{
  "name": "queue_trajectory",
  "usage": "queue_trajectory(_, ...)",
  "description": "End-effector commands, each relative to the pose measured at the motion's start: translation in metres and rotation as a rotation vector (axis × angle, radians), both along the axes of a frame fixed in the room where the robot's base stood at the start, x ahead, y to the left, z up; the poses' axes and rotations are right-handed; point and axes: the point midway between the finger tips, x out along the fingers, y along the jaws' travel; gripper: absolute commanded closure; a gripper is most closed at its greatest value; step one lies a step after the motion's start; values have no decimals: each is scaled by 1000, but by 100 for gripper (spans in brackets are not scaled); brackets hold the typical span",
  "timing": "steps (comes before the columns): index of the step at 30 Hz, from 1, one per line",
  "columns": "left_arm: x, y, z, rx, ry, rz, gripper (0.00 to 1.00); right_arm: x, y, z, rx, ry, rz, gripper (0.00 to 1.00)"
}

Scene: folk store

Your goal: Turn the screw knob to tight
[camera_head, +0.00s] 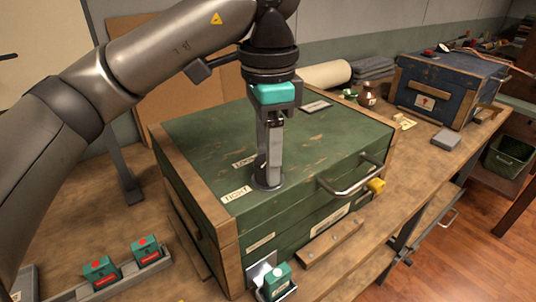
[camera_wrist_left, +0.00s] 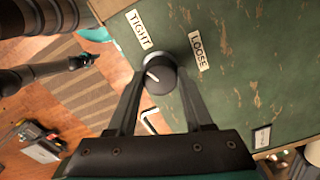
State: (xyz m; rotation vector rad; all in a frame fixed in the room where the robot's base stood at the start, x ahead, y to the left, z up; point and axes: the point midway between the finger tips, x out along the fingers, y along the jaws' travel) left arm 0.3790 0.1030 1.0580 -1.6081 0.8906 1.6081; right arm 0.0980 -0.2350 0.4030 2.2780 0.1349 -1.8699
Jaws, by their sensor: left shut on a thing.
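The screw knob (camera_wrist_left: 163,72) is small, round and dark, with a white mark on its left side, and sits on the top of a green wooden chest (camera_head: 330,140). In the left wrist view the TIGHT label (camera_wrist_left: 139,30) is up and left of the knob and the LOOSE label (camera_wrist_left: 198,51) is up and right. The white mark faces left, on the side away from LOOSE. My left gripper (camera_head: 268,178) points straight down over the chest and is shut on the knob, one finger on each side. In the head view the fingers mostly hide the knob.
The chest has a metal handle (camera_head: 350,180) and a yellow part (camera_head: 376,186) in front. Small green boxes (camera_head: 146,250) with red tops stand in a tray at lower left. A blue chest (camera_head: 445,92) stands at the back right. The chest top around the gripper is clear.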

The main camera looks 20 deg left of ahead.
Motion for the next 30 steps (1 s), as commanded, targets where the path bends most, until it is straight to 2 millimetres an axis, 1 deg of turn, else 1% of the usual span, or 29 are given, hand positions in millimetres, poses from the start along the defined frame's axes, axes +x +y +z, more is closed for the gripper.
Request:
queue_trajectory(6, 0, 0, 1, 1, -1, -32, 100, -2, -1, -1, -2, 4, -1, 100)
queue_trajectory(17, 0, 0, 1, 1, -1, -35, 100, -2, -1, 0, -2, 4, -1, 100)
queue_trajectory(18, 0, 0, 1, 1, -1, -35, 48, -2, -1, 0, -2, 4, -1, 100)
queue_trajectory(26, 0, 0, 0, 1, -1, -34, 19, -1, -1, 0, -2, 3, 1, 100)
queue_trajectory(30, 0, 0, 0, 1, -1, -34, 19, 0, -1, 0, -1, 1, 1, 100)
